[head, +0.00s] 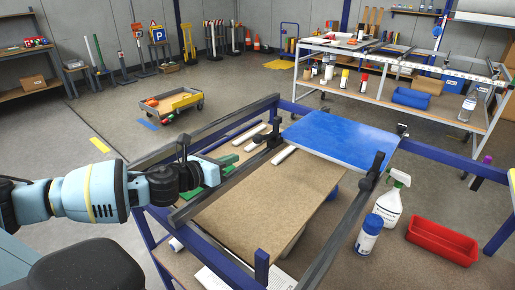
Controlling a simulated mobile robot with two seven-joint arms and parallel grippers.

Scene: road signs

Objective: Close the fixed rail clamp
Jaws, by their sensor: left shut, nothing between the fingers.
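A blue sign panel (340,138) lies flat at the far right of a blue-framed bench (262,258). A black clamp (273,134) stands on the dark rail by the panel's left corner. Another black clamp (373,168) stands on the right rail at the panel's near right corner. I cannot tell which is the fixed one or how far either is closed. My left gripper (222,164) is shut and empty, over the bench's left rail, left of the first clamp and apart from it. Its fingertips are small and partly hidden. My right gripper is out of view.
A spray bottle (389,200), a blue-and-white canister (368,235) and a red bin (441,241) are at the bench's right. A brown board (262,205) fills the frame's middle. A white-framed table (400,75) stands behind. Open floor lies to the left.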

